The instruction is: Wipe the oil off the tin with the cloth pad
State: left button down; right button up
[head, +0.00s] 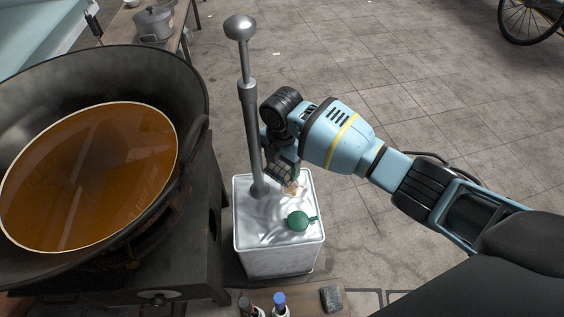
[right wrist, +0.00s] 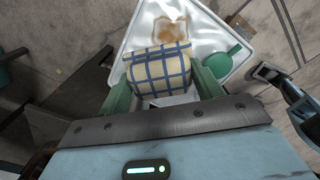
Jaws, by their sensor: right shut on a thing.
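The tin (head: 265,233) is a pale metal box standing on the floor, with a green cap (head: 300,221) on its top. A brown oil smear (right wrist: 170,30) lies on the tin's top; in the head view it shows partly beside my gripper (head: 294,188). My right gripper (head: 284,174) is shut on the cloth pad (right wrist: 160,72), a cream roll with blue checks, between its green fingers. The pad is over the tin's top, close beside the smear; I cannot tell whether it touches the metal.
A pump with a tall metal rod (head: 249,120) rises from the tin, close to my right gripper. A big wok (head: 195,85) of brown oil (head: 95,180) stands on a dark stove at left. Bottles (head: 280,303) and a grey block (head: 332,299) are in front. The floor at right is open.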

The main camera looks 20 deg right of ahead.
jog(key=shift+s+a+f+b, duration=0.15)
jog(key=shift+f+b, duration=0.5)
jog(key=shift+f, duration=0.4)
jog(key=shift+a+f+b, duration=0.1)
jog(key=shift+f+b, duration=0.55)
jog(key=shift+f, duration=0.35)
jog(key=shift+s+a+f+b, duration=0.15)
jog(key=shift+f+b, duration=0.5)
jog(key=shift+f, duration=0.4)
jog(key=shift+d, duration=0.15)
jog(key=shift+s+d+r+p, duration=0.15)
jog(key=shift+d+r+p, duration=0.05)
jog(key=shift+d+p, duration=0.55)
jog(key=shift+s+d+p, duration=0.15)
jog(key=shift+d+p, duration=0.15)
jog(key=shift+d, duration=0.9)
